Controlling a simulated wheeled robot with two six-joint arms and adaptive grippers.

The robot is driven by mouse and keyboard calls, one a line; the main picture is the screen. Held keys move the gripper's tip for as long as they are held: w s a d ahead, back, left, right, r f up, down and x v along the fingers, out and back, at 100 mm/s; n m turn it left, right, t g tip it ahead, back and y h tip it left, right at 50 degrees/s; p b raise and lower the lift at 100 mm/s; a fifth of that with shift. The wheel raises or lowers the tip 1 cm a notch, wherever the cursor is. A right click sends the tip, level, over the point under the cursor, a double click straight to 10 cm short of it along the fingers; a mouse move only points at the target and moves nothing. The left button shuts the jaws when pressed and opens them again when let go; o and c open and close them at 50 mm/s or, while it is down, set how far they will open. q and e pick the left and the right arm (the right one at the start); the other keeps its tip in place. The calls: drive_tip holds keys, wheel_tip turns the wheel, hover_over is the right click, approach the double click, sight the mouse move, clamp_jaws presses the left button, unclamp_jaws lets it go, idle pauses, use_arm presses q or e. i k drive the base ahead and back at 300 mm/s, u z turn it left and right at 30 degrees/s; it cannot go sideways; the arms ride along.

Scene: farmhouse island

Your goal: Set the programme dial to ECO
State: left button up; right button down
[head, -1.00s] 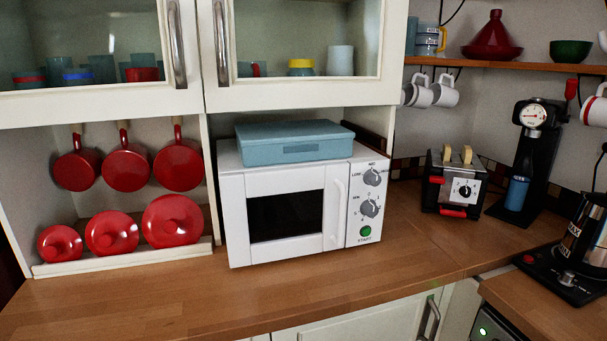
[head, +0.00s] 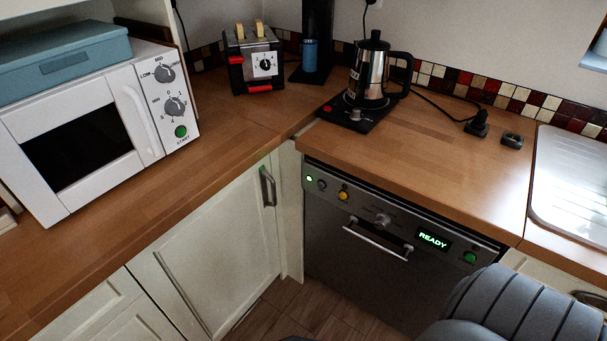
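The dark grey dishwasher (head: 345,255) is built in under the counter, right of the corner. A round metallic dial (head: 382,220) sits near the middle of its front panel, above the bar handle (head: 378,240). Its pointer direction and the lettering around it are too small to read. A display (head: 433,240) to its right reads READY in green. A green button (head: 470,257) is at the panel's right end. A yellow button (head: 343,195), a small knob (head: 321,185) and a lit green light (head: 310,179) are at the left end.
The white microwave (head: 150,90) with its own dials stands on the left counter, a blue box (head: 60,65) on top. A toaster (head: 254,62) stands in the corner. A kettle (head: 370,75) stands on a black hotplate. The floor (head: 300,315) before the dishwasher looks clear.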

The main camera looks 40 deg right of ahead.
sight(382, 221)
drive_tip(key=z, duration=1.75)
drive_tip(key=k, duration=0.2)
drive_tip(key=z, duration=0.25)
